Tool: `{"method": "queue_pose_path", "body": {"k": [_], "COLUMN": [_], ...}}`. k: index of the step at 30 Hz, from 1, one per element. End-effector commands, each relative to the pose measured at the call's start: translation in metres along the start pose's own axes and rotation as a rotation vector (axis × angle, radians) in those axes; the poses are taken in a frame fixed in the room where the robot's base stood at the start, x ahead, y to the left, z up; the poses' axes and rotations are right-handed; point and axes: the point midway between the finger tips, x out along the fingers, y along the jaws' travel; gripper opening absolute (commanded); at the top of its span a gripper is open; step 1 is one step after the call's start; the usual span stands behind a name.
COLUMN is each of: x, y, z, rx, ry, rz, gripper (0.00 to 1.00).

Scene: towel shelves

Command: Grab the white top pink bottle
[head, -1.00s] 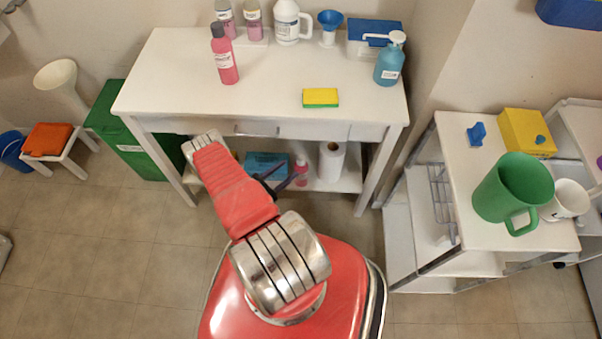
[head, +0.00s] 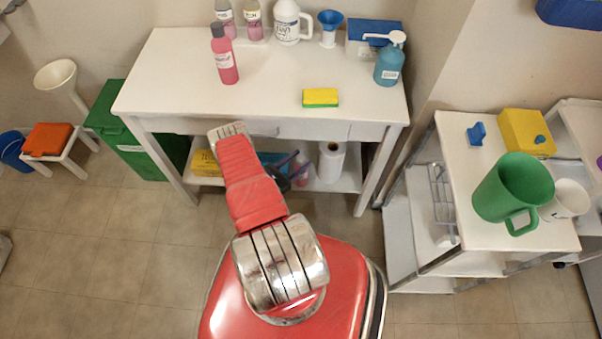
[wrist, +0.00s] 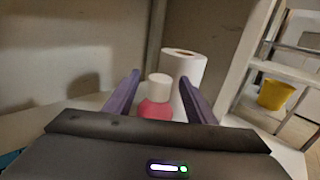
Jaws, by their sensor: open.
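The white top pink bottle (wrist: 155,109) stands on the lower shelf of the white table, between my gripper's fingers in the wrist view. Its white cap and part of its pink body show; its lower part is hidden by my gripper. My gripper (wrist: 159,77) is open, with one purple finger on each side of the bottle. I cannot tell whether either finger touches it. In the head view my arm reaches under the tabletop and the bottle is mostly hidden there.
A white paper roll (wrist: 184,72) stands close behind and right of the bottle, also seen in the head view (head: 331,161). A yellow box (head: 206,164) lies left on the lower shelf (head: 345,183). The tabletop (head: 170,75) is above, with a black-capped pink bottle (head: 224,60).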

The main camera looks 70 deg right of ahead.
Motion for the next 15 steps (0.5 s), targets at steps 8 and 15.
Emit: {"method": "queue_pose_path", "body": {"k": [8, 15], "x": [0.024, 0.049], "y": [-0.001, 0.0], "z": [-0.003, -0.004], "rx": [0.001, 0.001], "ry": [0.0, -0.001], "rz": [-0.004, -0.002], "gripper": [0.5, 0.5]}}
